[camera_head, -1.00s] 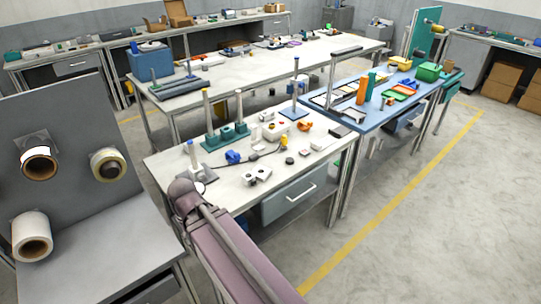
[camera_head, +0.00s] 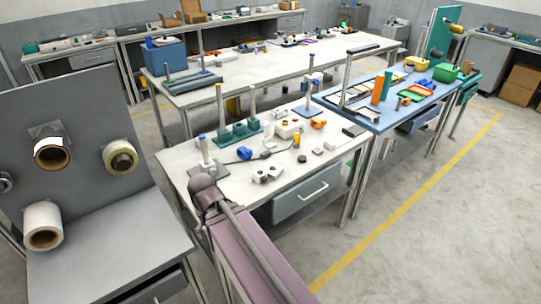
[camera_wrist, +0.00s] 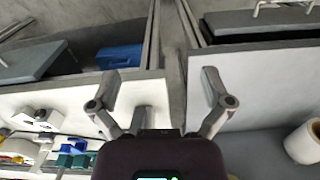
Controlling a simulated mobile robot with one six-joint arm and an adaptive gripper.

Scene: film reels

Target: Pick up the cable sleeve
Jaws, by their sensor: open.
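I cannot tell for sure which thing is the cable sleeve. A small blue rounded piece (camera_head: 244,153) lies on the near white workbench (camera_head: 232,184), beside a dark cable, and could be it. My gripper (camera_wrist: 162,103) is open and empty in the wrist view, its two fingers wide apart. It is above the gap between a white bench top on the left and a grey surface on the right. In the head view my arm reaches to the bench's near left corner, and the gripper's fingers are hidden.
The bench holds teal stands with posts (camera_head: 239,133), a white two-holed block (camera_head: 267,175), a yellow piece (camera_head: 296,141) and an orange piece (camera_head: 318,123). A grey panel (camera_head: 80,115) with tape rolls stands at left. A blue table (camera_head: 372,119) adjoins. The right floor is open.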

